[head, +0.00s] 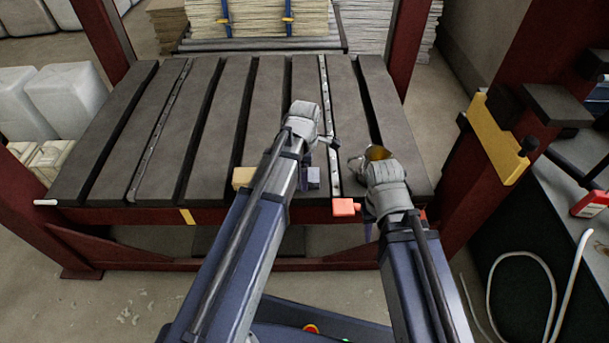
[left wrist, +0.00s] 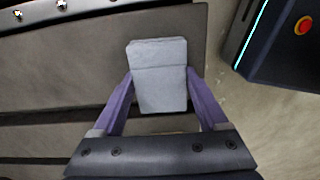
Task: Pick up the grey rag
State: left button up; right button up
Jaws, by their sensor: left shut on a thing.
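The grey rag (left wrist: 158,78) is a small, folded, light grey pad in the left wrist view. The two purple fingers of my left gripper (left wrist: 160,82) are closed on its two sides. In the head view a small part of the rag (head: 313,176) shows beside my left arm, over the front part of the slatted table. My right gripper (head: 368,231) points down at the table's front right edge. Only a bit of purple finger shows below its wrist, so its opening is hidden.
The dark slatted table (head: 150,100) has a wide clear area on the left. A tan folded piece (head: 242,178) and a salmon-red one (head: 344,207) lie along the front edge. Red posts (head: 515,110) stand at the sides. A bench (head: 570,210) is at the right.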

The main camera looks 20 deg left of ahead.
pick_arm(q)
notch_tip(320, 180, up, 10)
jog(key=p, duration=0.9)
jog(key=shift+p, duration=0.4)
jog(key=o, duration=0.7)
jog(key=c, duration=0.5)
jog(key=shift+c, duration=0.2)
jog(key=shift+f, duration=0.1)
